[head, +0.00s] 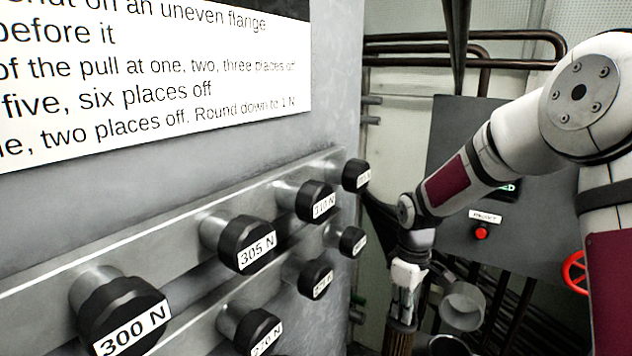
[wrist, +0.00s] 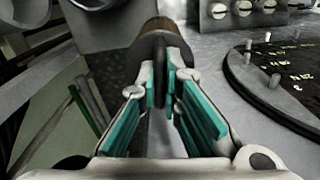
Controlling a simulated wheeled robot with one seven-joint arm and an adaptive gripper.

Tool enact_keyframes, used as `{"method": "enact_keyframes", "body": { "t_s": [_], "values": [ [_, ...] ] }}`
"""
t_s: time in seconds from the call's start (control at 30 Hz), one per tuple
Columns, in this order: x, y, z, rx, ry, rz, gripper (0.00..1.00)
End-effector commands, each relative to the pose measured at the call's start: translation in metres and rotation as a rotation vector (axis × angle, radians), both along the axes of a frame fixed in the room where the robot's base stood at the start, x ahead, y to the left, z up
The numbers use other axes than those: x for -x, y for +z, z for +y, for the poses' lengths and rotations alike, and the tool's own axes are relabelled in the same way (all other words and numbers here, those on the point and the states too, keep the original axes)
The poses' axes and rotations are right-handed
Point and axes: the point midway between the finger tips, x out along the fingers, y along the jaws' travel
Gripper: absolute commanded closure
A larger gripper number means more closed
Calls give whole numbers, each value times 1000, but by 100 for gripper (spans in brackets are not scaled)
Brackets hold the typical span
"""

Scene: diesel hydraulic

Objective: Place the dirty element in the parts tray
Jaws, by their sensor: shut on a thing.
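My gripper (head: 404,308) hangs pointing down at the lower middle of the head view. It is shut on a brown, ribbed cylinder (head: 397,342), which looks like the dirty element; its lower end is cut off by the picture edge. In the wrist view my gripper's teal-padded fingers (wrist: 160,88) close on a thin dark part at the top of the element (wrist: 163,26). Most of the element is hidden beyond the fingers. I cannot make out the parts tray in either view.
Black knobs with force labels (head: 248,243) stick out from a grey panel at left. Open grey cylinders (head: 462,305) stand right of my gripper. A dark box with a red button (head: 481,234) is behind. A dark round plate with pegs (wrist: 285,75) shows right in the wrist view.

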Motion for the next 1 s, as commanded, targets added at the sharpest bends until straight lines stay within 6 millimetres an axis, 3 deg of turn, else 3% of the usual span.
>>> {"method": "enact_keyframes", "body": {
  "t_s": [0.27, 0.7, 1.0],
  "values": [
    [-9, -16, 1, -3, -228, 3, 100],
    [-30, -54, 1, 2, -771, 3, 100],
    [-32, -58, 0, 4, -838, 0, 100]
  ]
}}
